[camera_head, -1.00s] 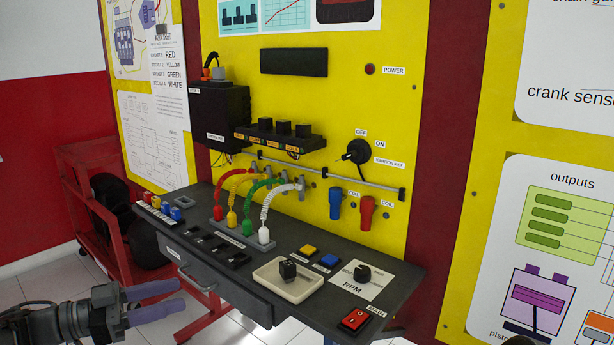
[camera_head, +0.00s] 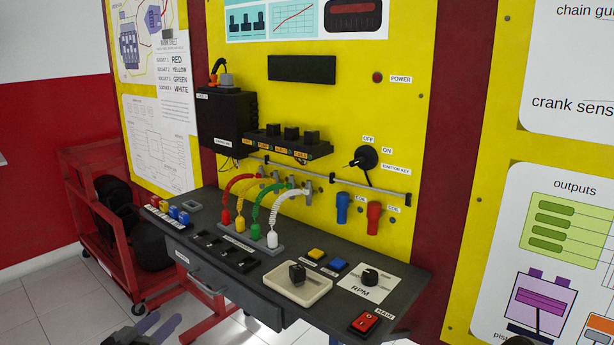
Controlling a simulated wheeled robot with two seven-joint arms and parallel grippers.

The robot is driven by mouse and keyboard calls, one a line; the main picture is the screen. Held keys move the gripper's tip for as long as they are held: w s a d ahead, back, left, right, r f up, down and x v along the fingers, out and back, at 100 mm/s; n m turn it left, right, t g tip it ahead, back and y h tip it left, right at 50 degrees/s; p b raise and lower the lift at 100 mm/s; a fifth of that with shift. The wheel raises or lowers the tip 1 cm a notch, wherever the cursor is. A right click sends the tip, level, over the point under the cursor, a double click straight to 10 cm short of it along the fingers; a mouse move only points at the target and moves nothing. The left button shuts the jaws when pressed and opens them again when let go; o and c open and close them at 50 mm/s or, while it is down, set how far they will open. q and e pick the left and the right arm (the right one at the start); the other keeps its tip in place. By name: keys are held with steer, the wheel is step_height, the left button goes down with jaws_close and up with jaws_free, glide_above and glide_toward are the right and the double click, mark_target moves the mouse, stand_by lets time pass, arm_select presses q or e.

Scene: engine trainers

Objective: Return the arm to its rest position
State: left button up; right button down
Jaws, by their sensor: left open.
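The bench holds a cream tray (camera_head: 318,290) with a black part (camera_head: 297,274), a red main switch (camera_head: 365,322) and colored leads. The yellow panel (camera_head: 385,100) stands behind. A red cart (camera_head: 85,165) stands at left. Open tiled floor (camera_head: 50,310) lies at lower left.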

arm_select(q)
steer(key=s+d+f+n+g+y+p, duration=0.15)
steer(key=s+d+f+g, duration=0.25)
steer(key=s+d+f, duration=0.45)
steer(key=s+d+f+n+g+p, duration=0.35)
steer(key=s+d+f, duration=0.2)
steer(key=f, duration=0.65)
steer(key=s+d+f+g+p, duration=0.1)
steer(key=s+d+g, duration=0.1)
steer(key=s+d, duration=0.2)
steer(key=s+d+f+m+g+p, duration=0.1)
steer(key=s+d+g, duration=0.2)
steer(key=s, duration=0.7)
steer(key=s+d+f+m+g+h+p, duration=0.1)
steer(key=s+d+g+p, duration=0.1)
steer(key=s+d, duration=0.3)
steer(key=shift+s+g, duration=0.35)
steer(key=shift+s, duration=0.85)
arm_select(e)
step_height(320, 180, up, 10)
arm_select(q)
steer(key=shift+w, duration=0.1)
